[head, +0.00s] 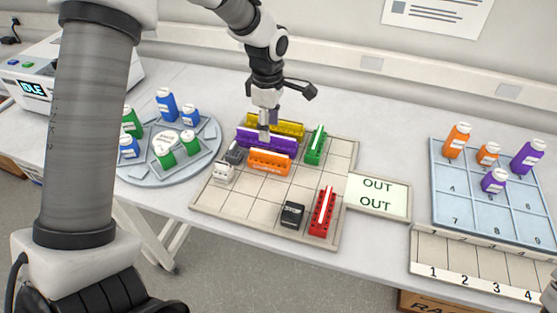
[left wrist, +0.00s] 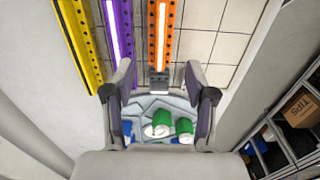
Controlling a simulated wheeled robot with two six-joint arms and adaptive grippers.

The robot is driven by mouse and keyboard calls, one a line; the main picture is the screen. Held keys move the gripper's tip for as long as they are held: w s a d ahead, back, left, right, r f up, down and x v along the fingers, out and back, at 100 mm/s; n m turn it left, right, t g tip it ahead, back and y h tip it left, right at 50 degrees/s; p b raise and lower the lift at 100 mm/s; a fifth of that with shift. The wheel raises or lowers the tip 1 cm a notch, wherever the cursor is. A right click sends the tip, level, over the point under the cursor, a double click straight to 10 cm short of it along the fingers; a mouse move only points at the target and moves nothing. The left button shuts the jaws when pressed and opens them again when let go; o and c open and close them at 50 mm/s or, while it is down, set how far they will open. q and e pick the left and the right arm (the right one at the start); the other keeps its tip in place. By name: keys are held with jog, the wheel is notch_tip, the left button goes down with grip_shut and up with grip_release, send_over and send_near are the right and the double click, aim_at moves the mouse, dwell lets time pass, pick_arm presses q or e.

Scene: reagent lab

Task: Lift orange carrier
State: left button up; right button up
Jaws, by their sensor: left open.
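The orange carrier (head: 268,163) lies on the gridded tan board (head: 215,199), just in front of the purple carrier (head: 281,143). My left gripper (head: 267,122) is open and empty above the board, over the purple carrier from this angle. I see no contact between fingers and carrier.
A yellow carrier (head: 276,126) lies behind the purple one; green (head: 316,145) and red (head: 322,211) carriers lie to the right. Small grey, white and black blocks (head: 292,214) share the board. A round bottle tray (head: 205,165) stands left; an OUT sign (head: 379,195) and blue rack (head: 470,205) stand right.

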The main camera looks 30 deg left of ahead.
pick_arm(q)
jog(key=b, duration=0.4)
send_over(270, 153)
jog(key=f, duration=0.4)
jog(key=shift+s+f, duration=0.25)
jog(key=shift+s, duration=0.1)
jog(key=shift+w+f, duration=0.2)
jog(key=shift+f, duration=0.05)
notch_tip(270, 153, down, 7)
jog(key=shift+w+d+r+p, duration=0.1)
jog(key=shift+p, duration=1.05)
jog(key=shift+w+f, duration=0.15)
jog(key=shift+f, duration=0.2)
jog(key=shift+r, duration=0.1)
jog(key=c, duration=1)
pick_arm(e)
notch_tip(270, 153, down, 3)
jog(key=shift+s+r, duration=0.1)
